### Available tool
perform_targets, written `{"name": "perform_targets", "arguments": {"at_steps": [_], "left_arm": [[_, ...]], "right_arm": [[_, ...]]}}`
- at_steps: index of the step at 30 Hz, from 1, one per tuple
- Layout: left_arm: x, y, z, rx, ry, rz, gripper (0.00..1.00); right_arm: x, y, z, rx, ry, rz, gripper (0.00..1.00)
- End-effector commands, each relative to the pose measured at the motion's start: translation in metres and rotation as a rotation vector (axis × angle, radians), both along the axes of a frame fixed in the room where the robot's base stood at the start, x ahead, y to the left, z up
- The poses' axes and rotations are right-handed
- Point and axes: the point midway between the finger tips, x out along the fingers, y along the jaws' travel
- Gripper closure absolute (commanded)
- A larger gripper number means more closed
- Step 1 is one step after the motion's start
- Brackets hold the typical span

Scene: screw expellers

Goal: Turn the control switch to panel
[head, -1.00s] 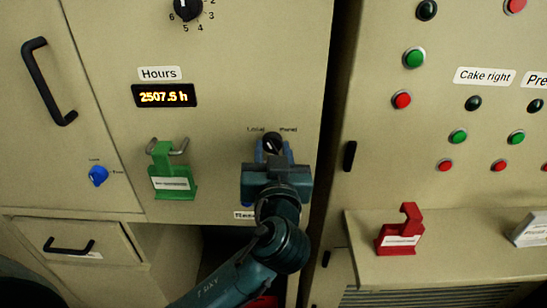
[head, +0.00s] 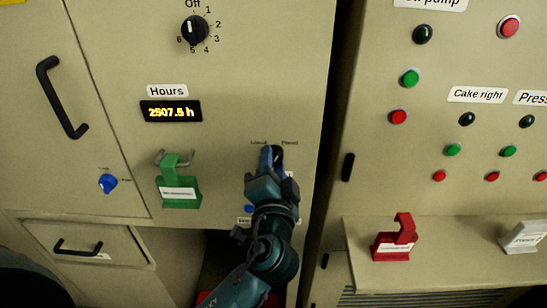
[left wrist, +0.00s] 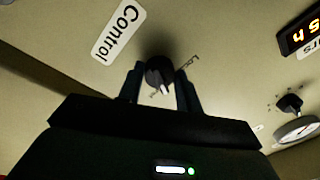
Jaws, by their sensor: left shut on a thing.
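The control switch (head: 278,153) is a black round knob on the beige panel, between small labels that read Local and Panel. My left gripper (head: 271,157) is shut on it in the head view and hides much of it. In the left wrist view, the knob (left wrist: 158,70) sits between the two fingers of my left gripper (left wrist: 160,82), with its white pointer mark showing toward the lower side. A Control label (left wrist: 118,32) is beside it. The Panel label is mostly hidden there, so I cannot tell the exact setting. My right gripper is not in view.
The Hours display (head: 171,111) and a numbered black dial (head: 194,30) are above. A red hasp (head: 394,240) stands on the ledge at right, below several buttons.

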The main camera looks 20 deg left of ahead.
Motion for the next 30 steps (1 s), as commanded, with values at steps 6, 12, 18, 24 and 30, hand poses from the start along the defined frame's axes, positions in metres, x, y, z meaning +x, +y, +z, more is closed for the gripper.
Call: {"name": "perform_targets", "arguments": {"at_steps": [6, 12, 18, 24, 30], "left_arm": [[-0.0001, 0.0014, 0.0035, 0.160, 0.045, 0.002, 0.88], [-0.0001, 0.0015, 0.0030, 0.263, 0.073, 0.002, 0.88], [0.0000, 0.0013, 0.0023, 0.318, 0.089, 0.000, 0.88], [-0.0001, 0.0011, 0.0019, 0.336, 0.093, 0.000, 0.88], [-0.0001, 0.0012, 0.0018, 0.339, 0.094, -0.001, 0.88]], "right_arm": [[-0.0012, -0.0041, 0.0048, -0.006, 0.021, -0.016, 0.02], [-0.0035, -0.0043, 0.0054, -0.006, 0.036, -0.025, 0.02], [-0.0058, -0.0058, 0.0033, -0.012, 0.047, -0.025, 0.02], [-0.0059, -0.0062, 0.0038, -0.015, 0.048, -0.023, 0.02], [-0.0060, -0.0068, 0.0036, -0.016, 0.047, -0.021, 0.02]]}}
